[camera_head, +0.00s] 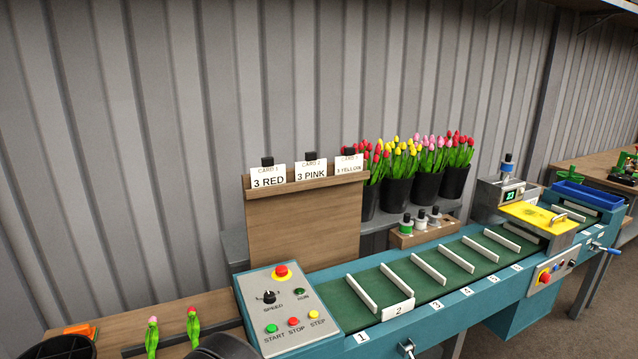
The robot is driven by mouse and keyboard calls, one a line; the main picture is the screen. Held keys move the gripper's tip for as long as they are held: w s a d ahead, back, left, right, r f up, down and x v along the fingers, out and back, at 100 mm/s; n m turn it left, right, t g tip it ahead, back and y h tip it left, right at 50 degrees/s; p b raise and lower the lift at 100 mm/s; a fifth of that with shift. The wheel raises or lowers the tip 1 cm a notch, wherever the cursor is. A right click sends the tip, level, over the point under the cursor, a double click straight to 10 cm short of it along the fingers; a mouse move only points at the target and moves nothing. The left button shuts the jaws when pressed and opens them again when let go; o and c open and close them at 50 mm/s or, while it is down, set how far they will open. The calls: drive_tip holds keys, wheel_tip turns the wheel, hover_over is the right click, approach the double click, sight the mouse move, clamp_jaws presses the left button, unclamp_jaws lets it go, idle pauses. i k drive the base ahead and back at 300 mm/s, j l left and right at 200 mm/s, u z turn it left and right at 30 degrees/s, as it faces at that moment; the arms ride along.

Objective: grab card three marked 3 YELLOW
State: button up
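Card three, marked 3 YELLOW (349,167), is a white card standing upright at the right end of the ledge on a wooden board (305,225). It has a black tab at its top. Card two, marked 3 PINK (311,174), stands to its left, and card one, marked 3 RED (268,177), stands at the far left of the ledge. Red tulips are close behind the right edge of card three. My gripper is not recognisable in this view. A dark rounded shape shows at the bottom edge, but I cannot tell what it is.
A green conveyor (410,285) with white dividers runs in front of the board. A control box (287,308) with buttons stands before it. Black buckets of tulips (427,183) stand on a shelf behind, near small bottles in a wooden rack (422,233).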

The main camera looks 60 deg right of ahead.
sight(349, 162)
drive_tip(key=z, duration=2.1)
drive_tip(key=i+l+u, duration=0.2)
drive_tip(key=i+l, duration=0.85)
drive_tip(key=l, duration=0.1)
